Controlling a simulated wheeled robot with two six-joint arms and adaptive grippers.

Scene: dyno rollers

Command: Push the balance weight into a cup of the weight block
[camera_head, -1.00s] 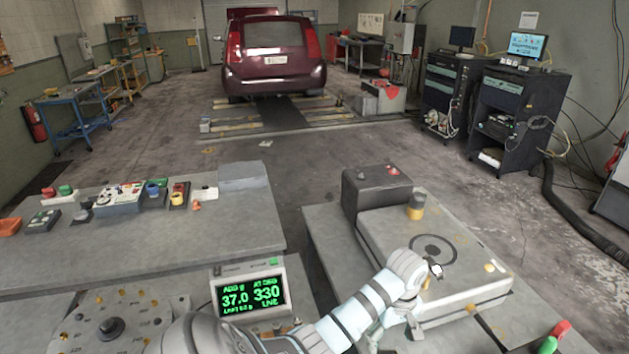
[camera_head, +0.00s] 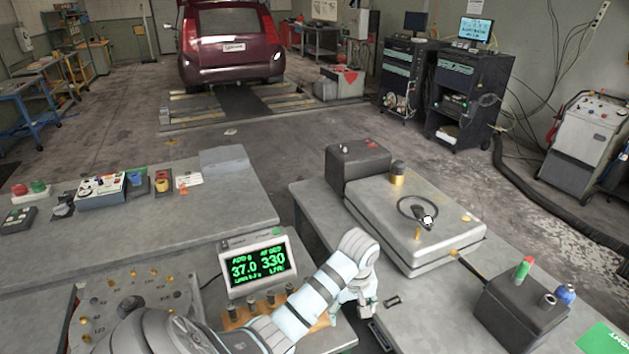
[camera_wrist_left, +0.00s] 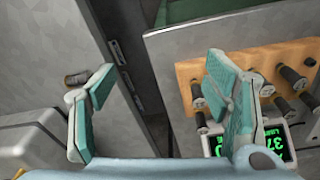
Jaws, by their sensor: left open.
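A small dark cylinder, likely the balance weight (camera_head: 392,300), lies on its side on the right-hand bench. The wooden weight block (camera_head: 231,326) stands on the near bench below the display, partly hidden by my left arm. In the left wrist view its orange face (camera_wrist_left: 186,72) holds several dark cylinders. My left gripper (camera_head: 362,308) is open and empty near the gap between the benches; its fingers (camera_wrist_left: 160,68) show spread apart in the wrist view. My right gripper is out of view.
A display (camera_head: 258,264) reads 37.0 and 330. A grey metal box (camera_head: 400,235) with a ring on top stands on the right-hand bench. A dark block (camera_head: 520,312) with coloured handles stands at the right. A round dial plate (camera_head: 130,310) is at the lower left.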

